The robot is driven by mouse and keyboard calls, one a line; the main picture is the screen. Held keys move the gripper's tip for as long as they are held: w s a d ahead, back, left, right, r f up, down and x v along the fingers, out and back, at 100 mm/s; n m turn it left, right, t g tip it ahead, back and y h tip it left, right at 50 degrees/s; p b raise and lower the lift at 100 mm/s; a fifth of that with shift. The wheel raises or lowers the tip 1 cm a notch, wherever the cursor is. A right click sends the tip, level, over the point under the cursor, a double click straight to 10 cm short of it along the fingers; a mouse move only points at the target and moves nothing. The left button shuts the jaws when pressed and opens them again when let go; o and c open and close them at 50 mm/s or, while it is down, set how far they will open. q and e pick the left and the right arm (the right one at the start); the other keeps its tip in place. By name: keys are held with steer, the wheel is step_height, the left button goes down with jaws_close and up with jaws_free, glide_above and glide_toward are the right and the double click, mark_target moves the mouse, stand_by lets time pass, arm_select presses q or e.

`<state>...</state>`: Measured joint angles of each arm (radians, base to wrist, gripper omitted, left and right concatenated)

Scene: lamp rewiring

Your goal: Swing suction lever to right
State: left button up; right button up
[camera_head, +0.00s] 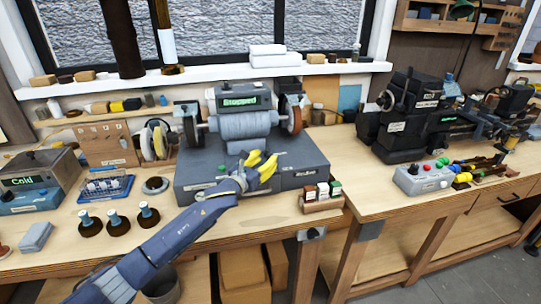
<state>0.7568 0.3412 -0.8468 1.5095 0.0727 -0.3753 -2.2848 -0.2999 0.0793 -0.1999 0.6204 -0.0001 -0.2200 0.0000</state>
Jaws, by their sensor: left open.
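A grey bench grinder (245,125) stands on a wide dark grey base (305,165) on the left workbench. Its small display (240,101) reads "Stopped". My left arm comes in from the lower left, and my left gripper (262,162), with yellow fingers, is open in front of the base's front and top edge. I cannot make out a suction lever for certain; the gripper covers part of the base front. Whether the fingers touch anything cannot be told. My right gripper is not in view.
A small block rack (322,199) stands right of the base's front. Several dark round pieces with pale tops (117,222) and a blue wire tray (105,187) lie to the left. A button box (423,179) and a dark lathe-like machine (410,120) occupy the right bench.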

mark_target(271, 154)
arm_select(q)
steer(key=shift+x, duration=1.95)
steer(key=shift+o, duration=0.3)
jaws_close()
steer(key=shift+r, duration=0.15)
